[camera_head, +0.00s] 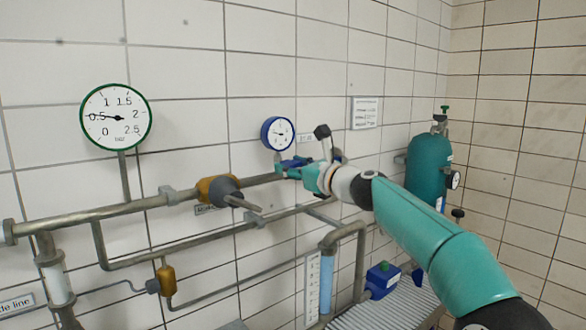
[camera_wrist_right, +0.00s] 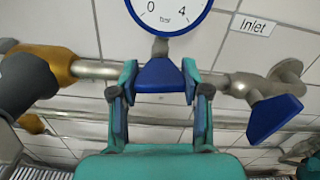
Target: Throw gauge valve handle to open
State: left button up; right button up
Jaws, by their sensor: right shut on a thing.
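The small blue-rimmed gauge (camera_head: 278,134) is on the tiled wall in the head view. Its lower part also shows at the top of the right wrist view (camera_wrist_right: 168,14). Right below it is the blue gauge valve handle (camera_wrist_right: 160,76), a flared paddle on a short grey stem. My right gripper (camera_wrist_right: 160,84) is shut on this handle, one teal finger on each side. In the head view my right gripper (camera_head: 291,168) is at the pipe under the gauge, and the handle is mostly covered there. My left gripper is not in view.
A second blue handle (camera_wrist_right: 272,118) is to the right, under the "Inlet" label (camera_wrist_right: 254,26). A yellow-and-grey valve (camera_head: 222,191) is on the pipe to the left. A green-rimmed gauge (camera_head: 116,117) is farther left. A teal tank (camera_head: 428,165) stands right, behind my arm.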

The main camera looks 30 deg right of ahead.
jog(key=n+b, duration=0.1)
jog(key=n, duration=0.3)
jog(key=shift+f, duration=0.1)
jog(key=n, duration=0.4)
jog(key=shift+b, duration=0.4)
jog(key=n+b, duration=0.1)
jog(key=n, duration=0.3)
jog(key=shift+f+n, duration=0.1)
jog(key=shift+n, duration=0.2)
jog(key=shift+w+a+f+n+b, duration=0.1)
jog(key=shift+n+b, duration=0.4)
jog(key=shift+n, duration=1.4)
jog(key=o, duration=1.2)
jog(key=shift+c, duration=0.2)
jog(key=shift+r, duration=0.25)
jog(key=shift+s, duration=0.25)
